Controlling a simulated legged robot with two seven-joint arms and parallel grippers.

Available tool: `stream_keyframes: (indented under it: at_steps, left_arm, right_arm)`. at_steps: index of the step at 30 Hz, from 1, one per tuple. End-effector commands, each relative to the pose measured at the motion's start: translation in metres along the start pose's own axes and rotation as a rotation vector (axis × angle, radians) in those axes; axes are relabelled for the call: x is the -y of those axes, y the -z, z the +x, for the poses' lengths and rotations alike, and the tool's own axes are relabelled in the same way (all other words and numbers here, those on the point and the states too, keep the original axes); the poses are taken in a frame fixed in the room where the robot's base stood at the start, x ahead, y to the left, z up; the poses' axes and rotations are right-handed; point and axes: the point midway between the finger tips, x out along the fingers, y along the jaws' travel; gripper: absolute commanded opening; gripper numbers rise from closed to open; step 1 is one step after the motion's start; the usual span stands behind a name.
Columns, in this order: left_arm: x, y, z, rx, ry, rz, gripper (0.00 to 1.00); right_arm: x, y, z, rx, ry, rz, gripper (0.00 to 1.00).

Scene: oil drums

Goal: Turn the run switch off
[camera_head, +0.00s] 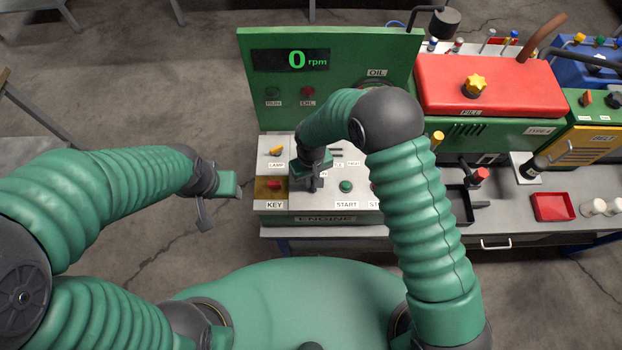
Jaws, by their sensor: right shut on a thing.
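The engine control panel (300,219) has a grey sloped top with labelled controls. My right gripper (314,187) reaches down onto its middle and is shut on a small control there, which I take to be the run switch. The gripper hides that control and most of its label, so its position cannot be read. The green upright board (340,105) behind shows 0 rpm on its display (290,60). The RUN lamp (273,92) looks dark green. My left gripper (205,219) hangs off the panel's left side, away from the controls; its jaw opening is unclear.
Near my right gripper are the yellow lamp switch (277,151), red key switch (274,184) and green start button (346,186). A red-topped fill unit (490,85) and a red tray (553,207) stand right. Open floor lies left.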

Motion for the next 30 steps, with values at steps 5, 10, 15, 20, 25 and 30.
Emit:
stream_keyframes:
  at_steps: [5,10,15,20,25,30]
  left_arm:
    - [0.0,-0.0006,0.0028,0.0,0.0,0.0,0.49]
    - [0.0,-0.0008,0.0034,0.0,0.0,0.0,0.49]
    - [0.0,-0.0008,0.0034,0.0,0.0,0.0,0.49]
    - [0.0,-0.0008,0.0033,0.0,0.0,0.0,0.49]
    - [0.0,-0.0007,0.0033,0.0,0.0,0.0,0.49]
    - [0.0,-0.0008,0.0033,0.0,0.0,0.0,0.49]
  right_arm:
    - [0.0021,-0.0038,0.0019,0.011,0.003,-0.064,0.0]
    - [0.0015,-0.0039,0.0016,0.011,0.002,-0.092,0.0]
    - [0.0012,-0.004,0.0014,0.011,0.002,-0.099,0.0]
    - [0.0011,-0.0041,0.0014,0.012,0.002,-0.099,0.0]
    - [0.0009,-0.0036,0.0013,0.01,0.001,-0.098,0.23]
    - [0.0002,-0.0019,0.0009,0.007,0.001,-0.097,0.33]
